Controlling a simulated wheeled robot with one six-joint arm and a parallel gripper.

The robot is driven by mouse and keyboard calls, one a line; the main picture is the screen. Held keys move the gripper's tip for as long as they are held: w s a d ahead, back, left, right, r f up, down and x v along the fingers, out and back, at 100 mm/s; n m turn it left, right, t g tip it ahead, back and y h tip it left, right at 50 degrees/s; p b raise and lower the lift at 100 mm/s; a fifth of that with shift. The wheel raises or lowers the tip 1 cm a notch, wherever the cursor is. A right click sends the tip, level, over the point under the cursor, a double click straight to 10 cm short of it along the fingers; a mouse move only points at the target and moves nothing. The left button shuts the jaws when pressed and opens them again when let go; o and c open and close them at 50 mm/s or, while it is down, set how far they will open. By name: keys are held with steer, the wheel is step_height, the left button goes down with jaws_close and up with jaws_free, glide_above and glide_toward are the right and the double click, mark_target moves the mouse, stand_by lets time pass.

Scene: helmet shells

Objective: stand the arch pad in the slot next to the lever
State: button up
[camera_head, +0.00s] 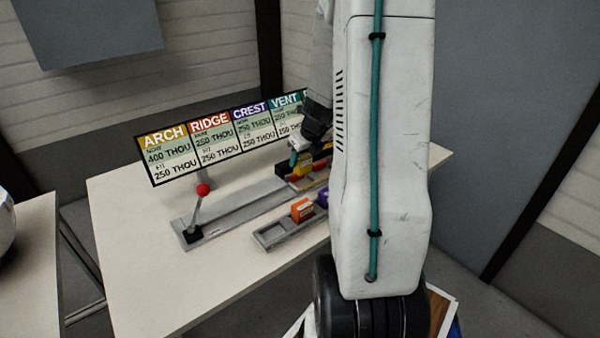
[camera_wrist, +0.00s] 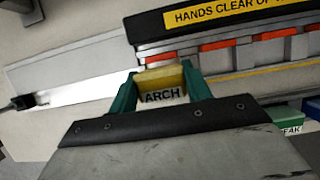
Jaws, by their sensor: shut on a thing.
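The arch pad (camera_wrist: 161,86) is a yellow block labelled ARCH, held between the green fingers of my gripper (camera_wrist: 160,88). In the head view my gripper (camera_head: 296,156) is above the table near the grey fixture; my arm hides part of that area. The lever (camera_head: 199,208) has a red knob and a dark base at the left end of a long grey rail. Its dark base shows at the left edge in the wrist view (camera_wrist: 24,102). The fixture (camera_wrist: 215,55) has red marks along its front and lies just beyond the pad. I cannot tell whether the pad touches it.
A grey tray (camera_head: 270,238) at the front holds an orange block (camera_head: 302,210) and a purple block (camera_head: 322,198). A price board (camera_head: 220,137) stands behind the rail (camera_head: 240,208). A yellow "HANDS CLEAR" sign (camera_wrist: 225,12) is on the fixture. The table's left front is clear.

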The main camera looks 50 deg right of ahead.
mark_target(303, 170)
steer(key=shift+f, duration=2.55)
steer(key=shift+s, duration=0.1)
steer(key=o, duration=1)
steer(key=shift+f, duration=0.1)
steer(key=shift+o, duration=0.2)
